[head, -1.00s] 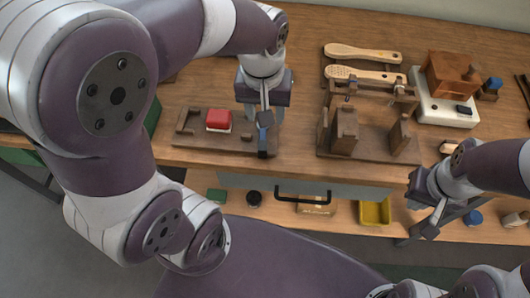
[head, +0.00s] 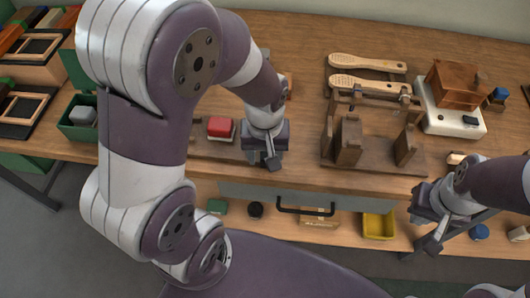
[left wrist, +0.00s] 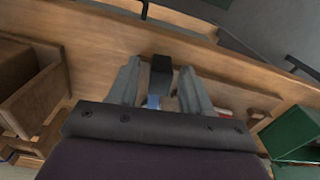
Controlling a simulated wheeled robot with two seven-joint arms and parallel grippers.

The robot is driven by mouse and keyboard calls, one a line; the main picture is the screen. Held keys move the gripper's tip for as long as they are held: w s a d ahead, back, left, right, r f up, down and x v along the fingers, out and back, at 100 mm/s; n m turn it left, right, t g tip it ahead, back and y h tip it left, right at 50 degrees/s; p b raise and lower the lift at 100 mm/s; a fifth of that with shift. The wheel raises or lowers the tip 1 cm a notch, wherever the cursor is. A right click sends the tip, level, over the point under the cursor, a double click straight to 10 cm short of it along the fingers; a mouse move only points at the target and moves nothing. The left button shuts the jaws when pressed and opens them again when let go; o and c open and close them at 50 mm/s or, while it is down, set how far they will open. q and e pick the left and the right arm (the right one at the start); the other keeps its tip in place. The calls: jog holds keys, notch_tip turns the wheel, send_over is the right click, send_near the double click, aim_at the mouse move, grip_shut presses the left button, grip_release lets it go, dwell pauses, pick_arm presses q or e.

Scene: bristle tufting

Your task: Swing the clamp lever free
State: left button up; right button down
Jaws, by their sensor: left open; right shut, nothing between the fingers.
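The clamp's wooden base (head: 214,149) lies near the table's front edge with a red block (head: 220,128) on it. My left gripper (head: 268,160) is open at the right end of this base and hides that part in the head view. In the left wrist view my left gripper (left wrist: 160,70) has its fingers apart. A black block with a blue part below it, likely the clamp lever (left wrist: 160,77), shows between them; I cannot tell whether they touch it. My right gripper (head: 430,235) is shut and empty, off the front edge at the right.
A wooden fixture (head: 372,160) stands right of the clamp. Two wooden brush blanks (head: 368,64) lie behind it. A white device (head: 452,118) carries a wooden box. A green bin (head: 80,117) stands at the left. Below are a drawer handle (head: 305,211) and a yellow tray (head: 379,226).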

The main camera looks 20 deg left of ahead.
pick_arm(q)
grip_shut()
jog(key=shift+r, duration=0.15)
jog(key=shift+s+a+r+m+p, duration=0.1)
jog(key=shift+s+a+m+p, duration=0.1)
jog(key=shift+m+p, duration=0.4)
jog(key=shift+a, duration=0.3)
jog(key=shift+d+f, duration=0.1)
jog(key=shift+f, duration=0.1)
pick_arm(e)
jog(key=shift+s+a+r, duration=0.15)
jog(key=shift+a+r, duration=0.2)
jog(key=shift+r, duration=0.2)
pick_arm(q)
grip_release()
pick_arm(e)
jog(key=shift+a, duration=0.1)
pick_arm(q)
jog(key=shift+r, duration=0.1)
pick_arm(e)
jog(key=shift+r, duration=0.1)
pick_arm(q)
notch_tip(320, 180, up, 12)
jog(key=p, duration=0.2)
jog(key=shift+r+p, duration=0.25)
jog(key=shift+p, duration=0.15)
pick_arm(e)
notch_tip(320, 180, up, 3)
jog(key=shift+f, duration=0.1)
